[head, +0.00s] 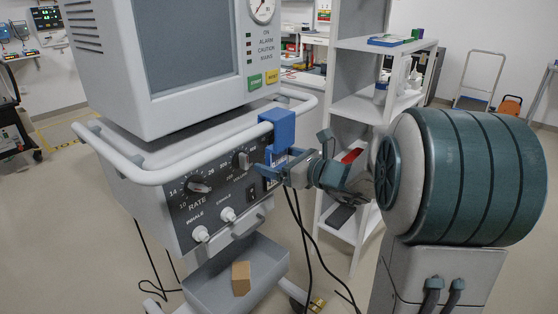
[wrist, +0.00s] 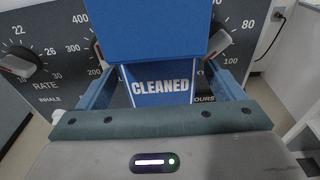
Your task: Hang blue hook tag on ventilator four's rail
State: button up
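The blue hook tag (head: 278,127) sits over the white rail (head: 215,160) on the front right of the ventilator (head: 190,185). In the wrist view the tag's lower face (wrist: 160,87) reads "CLEANED", below a plain blue upper block (wrist: 155,30). My gripper (head: 268,165) is just below and in front of the tag's upper block. Its fingers are spread to either side of the lower face, with gaps visible in the wrist view (wrist: 163,86). The hook's inside and its contact with the rail are hidden. No ventilator number is readable.
A grey tray (head: 215,295) below holds a brown block (head: 241,278). Dark cables hang beneath my gripper. A white shelf unit (head: 355,105) stands close behind my arm. Open floor shows at left.

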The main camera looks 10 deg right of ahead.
jog(key=p+v, duration=0.1)
jog(key=v, duration=1.3)
jog(key=s+a+n+g+h+p, duration=0.1)
jog(key=s+a+n+g+p, duration=0.8)
jog(key=a+n, duration=0.35)
jog(key=s+d+r+n+h+p, duration=0.2)
jog(key=s+n+h+p, duration=0.1)
jog(key=n, duration=0.5)
jog(key=s+d+r+n+g+h+p, duration=0.1)
jog(key=s+r+n+h+p, duration=0.1)
jog(key=n+h, duration=0.4)
jog(key=shift+s+d+r+n+p, duration=0.4)
jog(key=shift+s+n+p, duration=0.25)
jog(key=shift+s+n, duration=0.3)
